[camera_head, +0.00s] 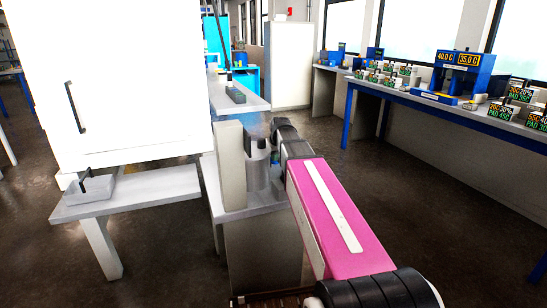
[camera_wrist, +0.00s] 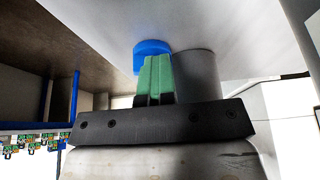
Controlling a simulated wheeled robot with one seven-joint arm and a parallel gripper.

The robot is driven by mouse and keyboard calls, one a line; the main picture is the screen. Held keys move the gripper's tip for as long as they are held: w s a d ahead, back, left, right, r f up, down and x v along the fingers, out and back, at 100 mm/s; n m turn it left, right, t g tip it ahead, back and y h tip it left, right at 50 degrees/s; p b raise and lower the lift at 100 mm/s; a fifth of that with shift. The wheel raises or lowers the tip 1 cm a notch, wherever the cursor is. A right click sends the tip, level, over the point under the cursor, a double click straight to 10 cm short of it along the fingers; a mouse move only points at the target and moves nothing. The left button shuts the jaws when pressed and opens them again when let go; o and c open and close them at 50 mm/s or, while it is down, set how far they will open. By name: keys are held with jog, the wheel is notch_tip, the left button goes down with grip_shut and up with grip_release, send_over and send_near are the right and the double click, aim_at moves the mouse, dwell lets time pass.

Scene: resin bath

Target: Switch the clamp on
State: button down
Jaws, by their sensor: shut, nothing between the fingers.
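In the wrist view my gripper (camera_wrist: 154,62) has green fingers that are shut with nothing between them. Their tips are at or very near a round blue knob-like part (camera_wrist: 150,46) under a pale surface; I cannot tell whether they touch. A grey cylinder (camera_wrist: 196,76) stands just right of the fingers. In the head view my pink arm reaches to a grey cylinder (camera_head: 258,172) beside an upright grey block (camera_head: 231,165). My arm hides most of the gripper there. I cannot clearly tell which part is the clamp or its switch.
A white cabinet (camera_head: 130,80) with a dark handle stands at the left above a grey bench (camera_head: 150,190). A long blue-legged bench (camera_head: 440,112) with displays runs along the right. The floor between is clear.

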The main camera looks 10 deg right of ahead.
jog(key=v, duration=1)
jog(key=shift+r, duration=0.4)
jog(key=shift+s, duration=0.1)
jog(key=s+d+f+n+t+y, duration=0.1)
jog(key=s+n, duration=0.4)
jog(key=n, duration=0.8)
jog(key=shift+s+d+f+n+t+y, duration=0.25)
jog(key=shift+d+f+t+y, duration=0.2)
jog(key=shift+f+y, duration=0.75)
jog(key=shift+w, duration=0.1)
